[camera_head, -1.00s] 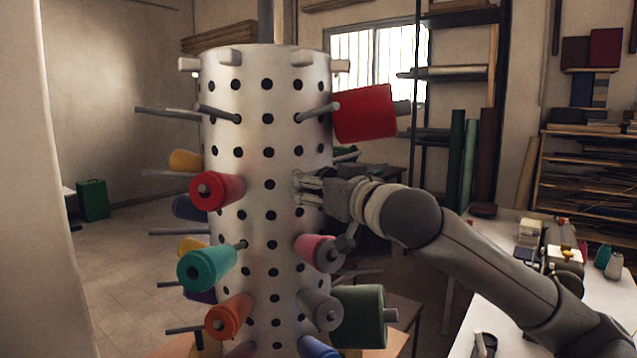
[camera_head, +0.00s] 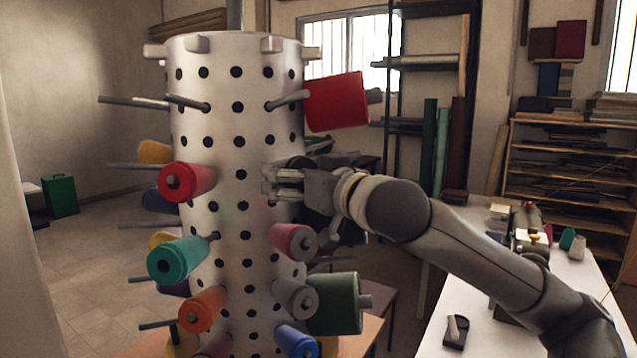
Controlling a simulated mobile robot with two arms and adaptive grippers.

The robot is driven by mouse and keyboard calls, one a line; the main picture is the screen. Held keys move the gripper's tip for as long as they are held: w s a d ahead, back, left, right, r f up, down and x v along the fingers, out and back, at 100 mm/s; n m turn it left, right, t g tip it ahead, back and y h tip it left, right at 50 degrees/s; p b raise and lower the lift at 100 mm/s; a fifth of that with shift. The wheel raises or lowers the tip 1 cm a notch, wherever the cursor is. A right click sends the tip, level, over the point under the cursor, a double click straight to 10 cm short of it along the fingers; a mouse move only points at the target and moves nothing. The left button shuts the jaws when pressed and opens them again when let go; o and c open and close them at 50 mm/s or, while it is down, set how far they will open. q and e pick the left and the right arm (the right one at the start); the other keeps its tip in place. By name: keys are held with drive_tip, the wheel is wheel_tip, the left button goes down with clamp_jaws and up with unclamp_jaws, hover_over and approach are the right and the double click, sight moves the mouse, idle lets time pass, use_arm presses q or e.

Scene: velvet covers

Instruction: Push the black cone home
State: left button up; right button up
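A tall pale drum (camera_head: 222,120) with rows of dark holes carries pegs and coloured cones. I cannot clearly make out a black cone; a dark grey cone (camera_head: 295,298) sits low on the drum's right side. My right gripper (camera_head: 272,183) comes in from the right, its fingers at the drum's right side, above the pink cone (camera_head: 294,242). I cannot tell whether the fingertips touch the drum or hold anything. A dark shape shows just behind the fingers, too unclear to name. My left gripper is not in view.
A red cone (camera_head: 336,101) juts out right, above my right gripper. A dark green cone (camera_head: 335,303), a red cone (camera_head: 187,182), a teal cone (camera_head: 180,256) and an orange cone (camera_head: 203,309) stick out too. Bare pegs project left. A white table (camera_head: 480,262) stands right.

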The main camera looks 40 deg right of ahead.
drive_tip(key=s, duration=0.9)
drive_tip(key=shift+s, duration=0.2)
